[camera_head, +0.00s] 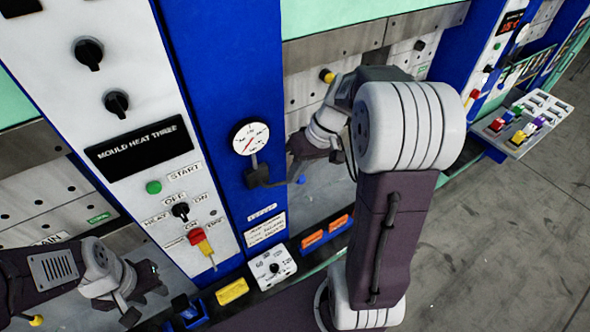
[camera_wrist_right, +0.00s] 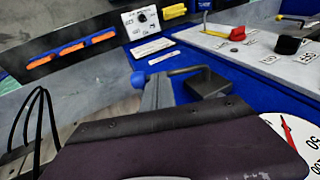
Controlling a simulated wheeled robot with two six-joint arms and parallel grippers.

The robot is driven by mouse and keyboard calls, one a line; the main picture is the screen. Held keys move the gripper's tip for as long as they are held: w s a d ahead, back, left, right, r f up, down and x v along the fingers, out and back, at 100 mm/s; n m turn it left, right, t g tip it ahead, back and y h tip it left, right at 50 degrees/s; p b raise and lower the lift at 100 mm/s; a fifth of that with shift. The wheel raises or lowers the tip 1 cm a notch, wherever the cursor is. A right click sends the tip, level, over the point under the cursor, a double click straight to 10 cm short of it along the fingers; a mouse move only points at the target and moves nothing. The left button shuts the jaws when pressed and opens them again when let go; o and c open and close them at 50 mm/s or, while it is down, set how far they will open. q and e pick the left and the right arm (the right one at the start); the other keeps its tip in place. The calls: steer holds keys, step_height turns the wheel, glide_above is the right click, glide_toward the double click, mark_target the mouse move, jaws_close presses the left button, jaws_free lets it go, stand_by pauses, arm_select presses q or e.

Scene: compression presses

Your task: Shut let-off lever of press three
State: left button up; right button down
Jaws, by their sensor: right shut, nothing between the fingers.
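The let-off lever is a thin dark rod on a black block (camera_head: 257,176) below the round gauge (camera_head: 250,137) on the blue column. Its blue knob (camera_head: 300,180) sticks out to the right. In the right wrist view the rod (camera_wrist_right: 184,70) runs from the block (camera_wrist_right: 207,84) left to the blue knob (camera_wrist_right: 138,78). My right gripper (camera_head: 294,170) is shut and empty, close beside the rod and knob; I cannot tell whether it touches. A grey finger (camera_wrist_right: 157,95) shows just below the knob. My left gripper (camera_head: 146,302) hangs at lower left; its jaw state is unclear.
The white panel labelled MOULD HEAT THREE (camera_head: 138,147) has knobs, a green button and a red-yellow switch (camera_head: 201,242). A dial box (camera_head: 271,267), yellow block (camera_head: 232,291) and orange bars (camera_head: 325,233) lie along the front. Open floor (camera_head: 500,240) is at right.

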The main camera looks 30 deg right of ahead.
steer(key=shift+s+a, duration=0.1)
steer(key=shift+s, duration=0.05)
steer(key=shift+f, duration=0.15)
steer(key=a+f+m+y+b, duration=0.1)
steer(key=a+f+y+b, duration=0.3)
steer(key=f+y+b, duration=0.4)
steer(key=y+b, duration=0.2)
steer(key=b, duration=0.1)
steer(key=shift+a, duration=0.25)
stand_by(0.5)
steer(key=shift+s+f, duration=0.15)
stand_by(0.4)
